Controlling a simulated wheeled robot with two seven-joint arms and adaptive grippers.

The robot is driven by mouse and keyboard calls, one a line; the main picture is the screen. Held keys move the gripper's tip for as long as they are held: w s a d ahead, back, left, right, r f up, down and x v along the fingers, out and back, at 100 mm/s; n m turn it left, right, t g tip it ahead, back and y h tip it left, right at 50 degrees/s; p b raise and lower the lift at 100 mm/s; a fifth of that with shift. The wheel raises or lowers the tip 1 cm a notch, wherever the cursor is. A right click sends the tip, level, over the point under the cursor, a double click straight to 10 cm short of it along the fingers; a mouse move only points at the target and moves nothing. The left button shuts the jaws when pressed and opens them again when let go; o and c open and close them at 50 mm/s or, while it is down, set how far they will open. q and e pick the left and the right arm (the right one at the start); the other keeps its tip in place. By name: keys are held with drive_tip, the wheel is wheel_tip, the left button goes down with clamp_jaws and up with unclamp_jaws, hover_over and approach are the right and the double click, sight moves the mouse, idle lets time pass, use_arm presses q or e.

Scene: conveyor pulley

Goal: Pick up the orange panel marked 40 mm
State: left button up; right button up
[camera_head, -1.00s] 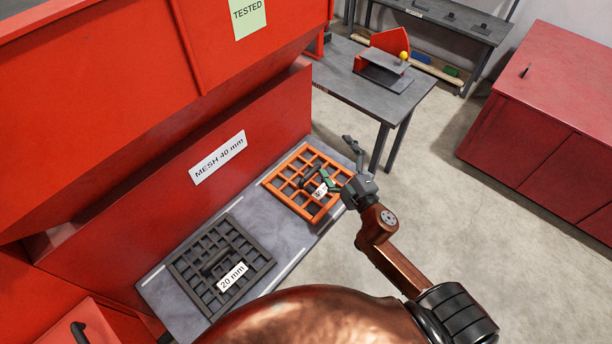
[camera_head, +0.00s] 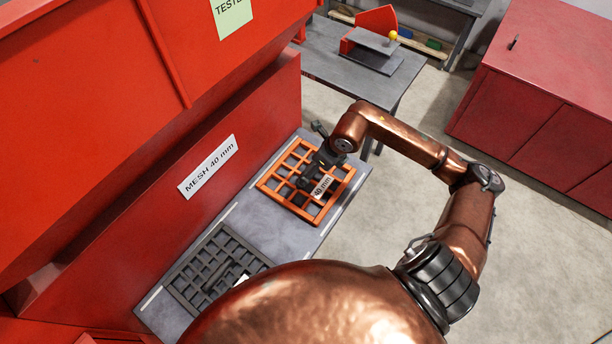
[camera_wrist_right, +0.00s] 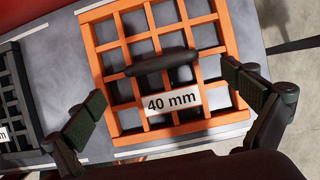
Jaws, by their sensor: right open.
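The orange panel (camera_head: 283,191) is a square grid with a dark handle and a white "40 mm" label. It lies flat on the grey bench (camera_head: 248,215) below the red machine. In the right wrist view the panel (camera_wrist_right: 226,32) fills the middle, with its dark handle (camera_wrist_right: 162,61) ahead of the fingers. My right gripper (camera_wrist_right: 165,105) is open, one finger on each side of the label. The fingers look apart from the handle. In the head view my right gripper (camera_head: 318,160) is over the panel and partly hidden by its own arm. My left gripper is not in view.
A dark panel (camera_head: 205,270) lies on the bench nearer me; it also shows in the wrist view (camera_wrist_right: 12,90). The red machine wall (camera_head: 240,130) rises behind the bench. A grey table (camera_head: 335,68) stands beyond, and a red cabinet (camera_head: 535,110) is at right.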

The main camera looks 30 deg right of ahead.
sight(321, 187)
drive_tip(key=x, duration=0.7)
drive_tip(key=shift+w+d+b, duration=0.1)
drive_tip(key=shift+w+b, duration=0.05)
drive_tip(key=shift+b, duration=0.15)
drive_tip(key=shift+r, duration=0.1)
drive_tip(key=shift+c, duration=0.3)
drive_tip(key=c, duration=1.9)
drive_tip(key=shift+r, duration=0.1)
